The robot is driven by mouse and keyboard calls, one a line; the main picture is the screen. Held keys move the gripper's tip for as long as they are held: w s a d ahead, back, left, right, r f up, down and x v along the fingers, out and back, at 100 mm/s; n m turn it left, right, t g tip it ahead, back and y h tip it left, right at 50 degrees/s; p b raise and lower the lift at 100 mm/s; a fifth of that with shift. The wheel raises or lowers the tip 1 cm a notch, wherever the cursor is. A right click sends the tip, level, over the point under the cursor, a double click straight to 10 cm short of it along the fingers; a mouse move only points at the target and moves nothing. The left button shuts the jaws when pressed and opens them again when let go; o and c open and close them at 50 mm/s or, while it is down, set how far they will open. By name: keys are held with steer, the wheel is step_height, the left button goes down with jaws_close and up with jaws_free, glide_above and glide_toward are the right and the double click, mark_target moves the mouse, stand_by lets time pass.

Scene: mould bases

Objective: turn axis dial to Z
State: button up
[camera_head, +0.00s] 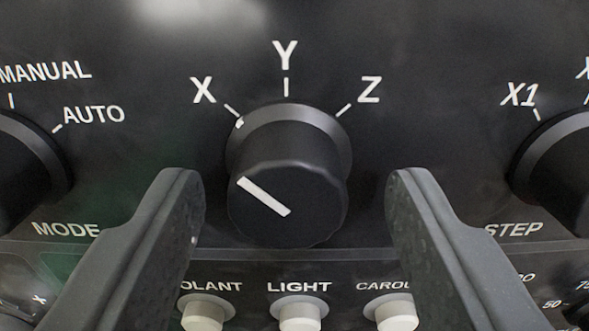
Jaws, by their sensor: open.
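The axis dial (287,192) is a black round knob in the middle of the panel. Its white pointer line slants up and left, and a small white mark on its skirt lines up with the X tick. The labels X (203,90), Y (285,55) and Z (369,90) stand in an arc above it. My gripper (293,190) is open, with one dark finger to the left of the dial and one to the right. Gaps show between both fingers and the knob. The fingers' depth relative to the knob is hard to tell.
The mode dial (22,170) is at the left edge, beside MANUAL and AUTO. The step dial (560,165) is at the right edge, near X1. Below are several pale buttons, including the one under LIGHT (300,312). My fingers partly cover the neighbouring labels.

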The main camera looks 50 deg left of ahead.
steer(key=shift+a, duration=0.15)
steer(key=c, duration=1)
